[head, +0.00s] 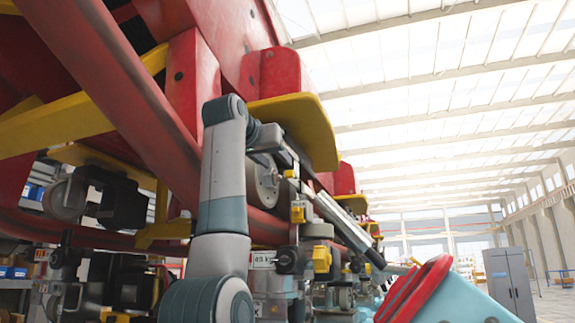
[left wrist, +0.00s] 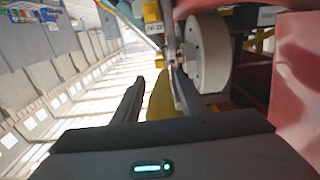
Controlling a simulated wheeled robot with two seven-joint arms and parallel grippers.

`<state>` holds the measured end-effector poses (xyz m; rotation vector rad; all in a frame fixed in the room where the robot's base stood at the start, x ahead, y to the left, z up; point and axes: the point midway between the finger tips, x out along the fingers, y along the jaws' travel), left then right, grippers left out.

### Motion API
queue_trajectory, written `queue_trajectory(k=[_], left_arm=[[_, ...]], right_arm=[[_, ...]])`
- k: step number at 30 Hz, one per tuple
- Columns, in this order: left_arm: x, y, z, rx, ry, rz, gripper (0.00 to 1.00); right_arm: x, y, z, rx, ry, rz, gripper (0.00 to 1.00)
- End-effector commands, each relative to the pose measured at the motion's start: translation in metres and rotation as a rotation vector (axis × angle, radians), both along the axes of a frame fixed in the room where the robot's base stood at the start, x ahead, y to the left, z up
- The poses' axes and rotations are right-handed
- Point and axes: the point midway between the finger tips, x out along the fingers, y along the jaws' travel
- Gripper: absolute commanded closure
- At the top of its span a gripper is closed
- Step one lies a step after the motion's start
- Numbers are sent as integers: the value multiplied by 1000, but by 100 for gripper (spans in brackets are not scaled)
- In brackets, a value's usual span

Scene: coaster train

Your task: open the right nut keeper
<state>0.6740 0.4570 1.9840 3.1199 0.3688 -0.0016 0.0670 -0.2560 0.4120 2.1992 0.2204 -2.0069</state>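The red coaster train (head: 110,80) hangs overhead with wheels and brackets along its underside. My left gripper (head: 297,165) is raised beside a pale wheel (head: 262,182), which shows right of the fingers in the left wrist view (left wrist: 209,52). The fingers (left wrist: 156,82) stand apart, with a yellow part seen between or behind them; I see nothing clamped. Small yellow blocks (head: 298,212) and (head: 321,259) sit on the wheel assembly, and a yellow labelled block (left wrist: 152,14) shows beyond the fingertips. I cannot tell which part is the right nut keeper. My right gripper is out of view.
A yellow plate (head: 300,125) juts out just above my left gripper. A teal and red panel (head: 455,300) fills the lower right. A grey cabinet (head: 510,285) stands far off at the right. The hall right of the train looks open.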

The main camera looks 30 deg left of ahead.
Motion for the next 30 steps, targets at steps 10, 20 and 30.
queue_trajectory(k=[10, 20, 30], left_arm=[[57, 14, 4, -1, 3, 0, 62], [91, 23, 2, 0, 2, 1, 62], [97, 24, -1, 0, 0, 1, 62]], right_arm=[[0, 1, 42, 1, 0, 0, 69], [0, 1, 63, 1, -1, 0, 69], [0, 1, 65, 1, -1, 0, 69]])
